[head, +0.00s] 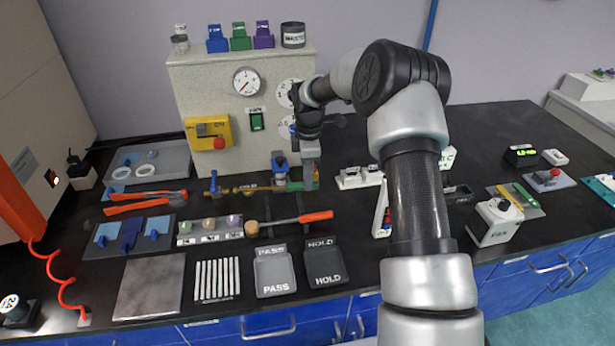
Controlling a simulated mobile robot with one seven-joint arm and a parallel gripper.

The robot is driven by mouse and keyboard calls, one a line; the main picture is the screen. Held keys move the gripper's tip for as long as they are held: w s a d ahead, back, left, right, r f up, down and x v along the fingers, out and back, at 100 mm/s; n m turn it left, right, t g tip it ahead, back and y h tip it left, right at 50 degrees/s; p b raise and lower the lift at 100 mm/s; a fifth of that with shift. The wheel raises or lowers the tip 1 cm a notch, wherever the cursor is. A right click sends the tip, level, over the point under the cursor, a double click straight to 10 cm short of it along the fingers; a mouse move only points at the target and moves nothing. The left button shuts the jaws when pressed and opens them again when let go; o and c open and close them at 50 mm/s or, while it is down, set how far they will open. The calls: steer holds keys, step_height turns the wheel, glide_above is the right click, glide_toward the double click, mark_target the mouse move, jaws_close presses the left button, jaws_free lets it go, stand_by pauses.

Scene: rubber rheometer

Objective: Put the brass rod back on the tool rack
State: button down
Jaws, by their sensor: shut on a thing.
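My gripper (310,178) points down in front of the grey rheometer cabinet, low over the black bench. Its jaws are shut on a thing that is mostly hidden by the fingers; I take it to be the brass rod. A thin brass-coloured length (243,190) runs level to the left of the fingertips, behind the mallet. I cannot tell whether it is the held rod or part of the blue-handled valve fitting beside it. Green and red bits show right at the fingertips. I cannot clearly make out the tool rack.
A blue-handled valve (280,165) stands close left of my gripper. An orange-handled mallet (290,223) lies in front. PASS (273,272) and HOLD (324,264) trays lie near the front edge. Orange-handled tools (145,202) lie left. My arm hides part of the bench.

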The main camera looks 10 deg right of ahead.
steer(key=shift+f+b, duration=1.25)
steer(key=shift+f, duration=1.45)
steer(key=c, duration=0.6)
jaws_free()
steer(key=shift+o, duration=0.2)
step_height(320, 180, up, 17)
steer(key=p, duration=0.1)
steer(key=shift+r+p, duration=0.2)
steer(key=shift+p, duration=0.15)
steer(key=shift+r, duration=0.1)
